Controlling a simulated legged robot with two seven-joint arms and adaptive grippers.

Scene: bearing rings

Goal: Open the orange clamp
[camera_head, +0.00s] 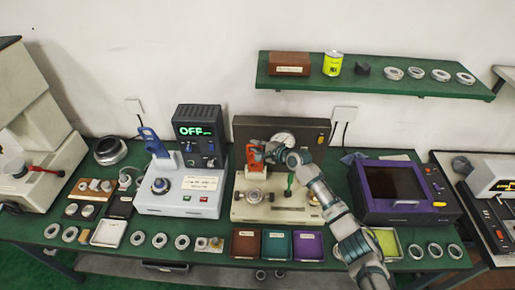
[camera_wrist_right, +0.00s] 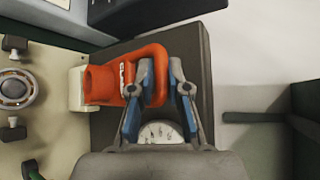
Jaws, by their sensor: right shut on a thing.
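The orange clamp (camera_head: 256,159) stands on the beige machine (camera_head: 240,208), near its back edge, in the head view. In the right wrist view the orange clamp (camera_wrist_right: 120,80) has a loop handle whose far bar lies between the fingers. My right gripper (camera_head: 276,158) reaches in from the right. In the wrist view my right gripper (camera_wrist_right: 161,85) is shut on the clamp's handle, with blue pads on both sides of it. A bearing ring (camera_wrist_right: 15,90) sits in a fixture left of the clamp. My left gripper is not in view.
A round gauge (camera_head: 284,139) is close behind my right gripper, against a dark panel. A green lever (camera_head: 290,184) stands in front. A blue-handled machine (camera_head: 183,188) is left, a purple device (camera_head: 400,188) right. Colored trays (camera_head: 276,245) line the front.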

